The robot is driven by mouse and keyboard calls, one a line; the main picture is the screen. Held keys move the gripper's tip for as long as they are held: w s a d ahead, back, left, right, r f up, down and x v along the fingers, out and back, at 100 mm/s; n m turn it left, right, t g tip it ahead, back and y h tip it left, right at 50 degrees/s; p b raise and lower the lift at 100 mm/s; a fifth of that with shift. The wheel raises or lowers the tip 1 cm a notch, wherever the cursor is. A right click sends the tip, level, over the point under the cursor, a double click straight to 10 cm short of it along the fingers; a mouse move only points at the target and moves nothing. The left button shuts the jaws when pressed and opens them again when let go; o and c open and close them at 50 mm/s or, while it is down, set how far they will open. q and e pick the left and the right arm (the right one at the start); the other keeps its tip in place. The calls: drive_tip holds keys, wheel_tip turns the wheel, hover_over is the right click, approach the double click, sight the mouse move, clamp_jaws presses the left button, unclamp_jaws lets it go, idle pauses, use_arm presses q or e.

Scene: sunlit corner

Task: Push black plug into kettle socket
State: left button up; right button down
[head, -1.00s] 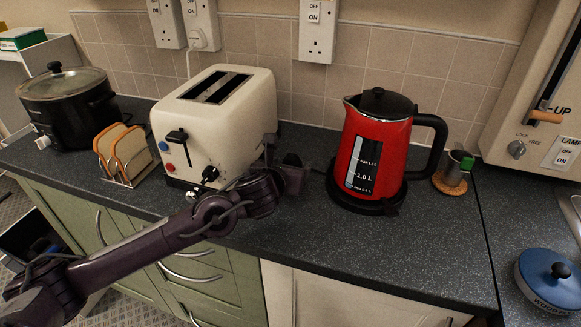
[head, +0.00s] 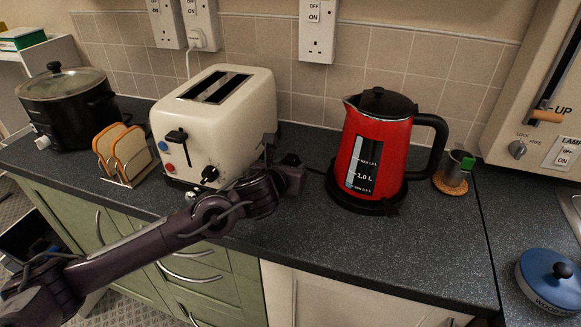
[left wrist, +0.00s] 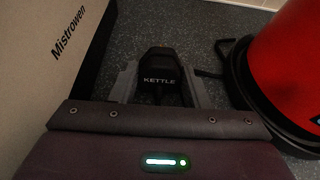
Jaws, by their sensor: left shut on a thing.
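The black plug (left wrist: 158,72), marked KETTLE, sits between the two fingers of my left gripper (left wrist: 158,88) in the left wrist view. In the head view my left gripper (head: 285,165) is over the counter between the toaster and the red kettle, shut on the plug, which is mostly hidden there. The red kettle (head: 397,155) stands upright on its black base. A white wall socket (head: 318,42) with empty holes and an OFF/ON label is above and behind the gripper, well apart from the plug; no kettle marking is readable on it. My right gripper is not in view.
The cream toaster (head: 235,130) stands close on the gripper's left. Its white plug (head: 198,40) is in another socket. A toast rack (head: 125,160) and slow cooker (head: 65,110) are farther left. The counter front (head: 310,235) is clear.

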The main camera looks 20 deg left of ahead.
use_arm(q)
drive_tip(key=shift+s+a+b, duration=0.1)
drive_tip(key=shift+s+b, duration=0.55)
drive_tip(key=shift+s, duration=2.3)
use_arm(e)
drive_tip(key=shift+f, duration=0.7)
